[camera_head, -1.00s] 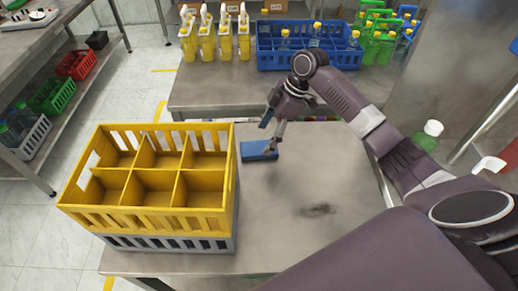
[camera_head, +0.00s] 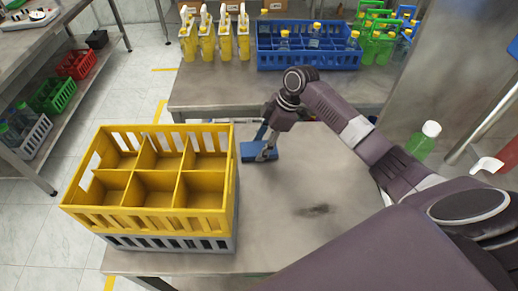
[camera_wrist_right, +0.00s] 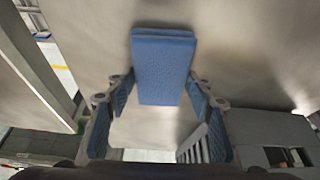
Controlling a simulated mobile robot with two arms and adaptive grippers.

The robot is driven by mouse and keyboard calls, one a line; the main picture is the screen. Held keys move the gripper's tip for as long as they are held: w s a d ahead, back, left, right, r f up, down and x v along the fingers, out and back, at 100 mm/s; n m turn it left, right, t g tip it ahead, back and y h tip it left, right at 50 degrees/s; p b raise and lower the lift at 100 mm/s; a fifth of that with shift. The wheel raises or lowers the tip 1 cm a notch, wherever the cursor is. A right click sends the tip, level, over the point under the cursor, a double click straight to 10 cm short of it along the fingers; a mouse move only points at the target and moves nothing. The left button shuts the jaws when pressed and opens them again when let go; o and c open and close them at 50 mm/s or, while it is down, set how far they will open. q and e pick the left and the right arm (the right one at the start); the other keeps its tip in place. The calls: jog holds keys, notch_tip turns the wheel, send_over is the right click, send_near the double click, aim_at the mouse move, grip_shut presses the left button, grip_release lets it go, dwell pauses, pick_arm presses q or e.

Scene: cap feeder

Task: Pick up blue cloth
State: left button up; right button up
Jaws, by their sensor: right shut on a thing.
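The folded blue cloth (camera_head: 250,151) lies on the metal table, just right of the yellow crate. My right gripper (camera_head: 265,154) reaches down onto the cloth's right part and is shut on it. In the right wrist view the cloth (camera_wrist_right: 165,60) extends from between the blue-padded fingers of my right gripper (camera_wrist_right: 160,88). I cannot tell any gap between the cloth and the table. My left gripper is not in view.
The yellow divided crate (camera_head: 150,222) stands on a grey crate (camera_head: 170,243) at the table's left. Behind are yellow dispensers (camera_head: 217,42) and a blue crate (camera_head: 308,60) with bottles.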

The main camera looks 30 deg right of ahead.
aim_at(261, 147)
jog(key=shift+r, duration=0.1)
notch_tip(261, 147, up, 20)
jog(key=b, duration=0.1)
dwell(0.4)
